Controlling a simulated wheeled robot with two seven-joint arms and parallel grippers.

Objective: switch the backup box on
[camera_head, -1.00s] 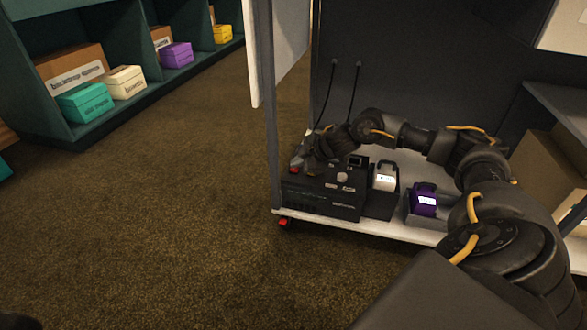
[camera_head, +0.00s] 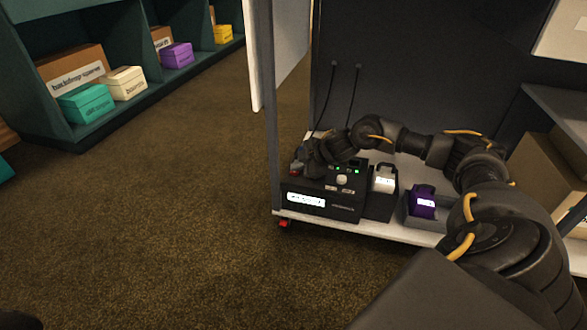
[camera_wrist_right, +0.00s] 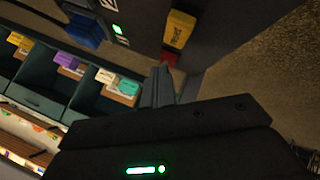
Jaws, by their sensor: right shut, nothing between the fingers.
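The black backup box (camera_head: 345,209) sits on the low white shelf of the cart. Its front display is lit white, and two small green lights glow on its top beside a round pale knob (camera_head: 342,180). A red part (camera_head: 294,171) shows at its left end. My right gripper (camera_head: 300,165) is shut and empty, low over the left end of the box. In the right wrist view my shut fingertips (camera_wrist_right: 159,80) are right at a red part (camera_wrist_right: 169,59) below a yellow label (camera_wrist_right: 179,30); I cannot tell whether they touch.
A white-labelled block (camera_head: 384,179) and a purple block (camera_head: 423,201) stand in dark holders right of the box. A cart post (camera_head: 270,120) rises just left of it. Two black cables (camera_head: 354,95) hang behind. The carpet (camera_head: 150,230) at left is clear.

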